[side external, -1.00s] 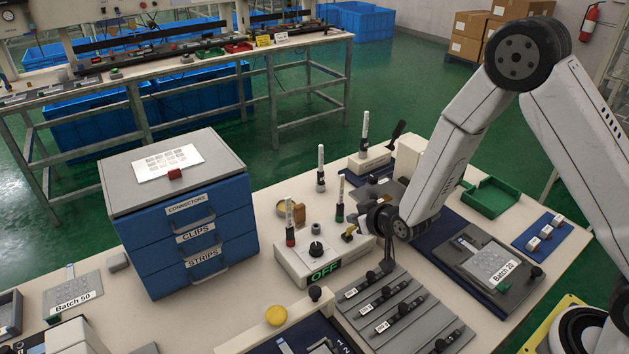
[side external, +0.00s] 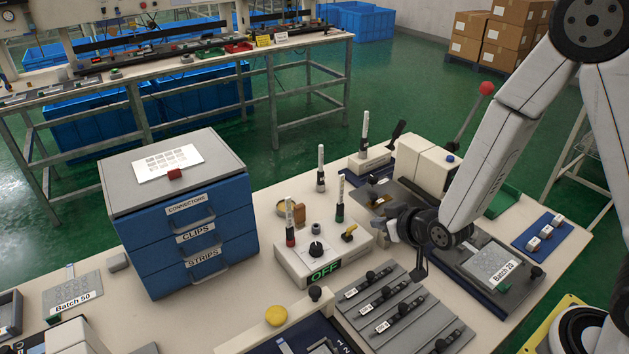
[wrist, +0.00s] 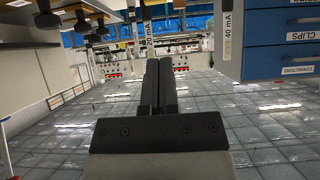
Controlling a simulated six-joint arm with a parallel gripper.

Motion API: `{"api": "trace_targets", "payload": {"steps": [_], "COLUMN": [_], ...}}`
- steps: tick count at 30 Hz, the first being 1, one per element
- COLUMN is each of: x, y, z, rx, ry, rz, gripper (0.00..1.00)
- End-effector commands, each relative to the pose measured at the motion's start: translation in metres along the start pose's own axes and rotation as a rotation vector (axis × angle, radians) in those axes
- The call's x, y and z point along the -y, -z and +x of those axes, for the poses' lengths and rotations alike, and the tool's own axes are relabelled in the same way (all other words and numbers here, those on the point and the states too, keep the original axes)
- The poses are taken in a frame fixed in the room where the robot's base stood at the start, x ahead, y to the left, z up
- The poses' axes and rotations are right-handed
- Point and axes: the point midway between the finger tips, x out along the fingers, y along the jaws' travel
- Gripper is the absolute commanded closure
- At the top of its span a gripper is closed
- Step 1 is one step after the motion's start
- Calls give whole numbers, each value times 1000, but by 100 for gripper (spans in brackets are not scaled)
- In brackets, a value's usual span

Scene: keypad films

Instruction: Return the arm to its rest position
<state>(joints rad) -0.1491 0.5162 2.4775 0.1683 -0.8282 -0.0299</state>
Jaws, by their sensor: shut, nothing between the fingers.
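In the side external view my gripper (side external: 377,228) is above the bench, right of the control box (side external: 302,262) with the green OFF display. It points roughly left and is small and partly dark against the things behind it. In the wrist view the black fingers of my gripper (wrist: 162,64) are together with nothing between them. My gripper appears apart from the box and its yellow toggle (side external: 349,232).
The blue drawer cabinet (side external: 195,235) stands left of the box. Upright labelled pens (side external: 340,198) stand around the box. Grey slider strips (side external: 385,305) lie in front. A red-balled lever (side external: 486,89) rises behind my arm. The Batch 20 fixture (side external: 495,268) is at right.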

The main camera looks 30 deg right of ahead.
Motion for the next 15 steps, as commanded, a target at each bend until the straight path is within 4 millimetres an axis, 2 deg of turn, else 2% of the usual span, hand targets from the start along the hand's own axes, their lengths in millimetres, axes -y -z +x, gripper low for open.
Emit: {"api": "trace_targets", "payload": {"steps": [15], "x": [-2], "y": [0], "z": [-4], "rx": [42], "ry": [5], "rz": [3], "gripper": [100]}}
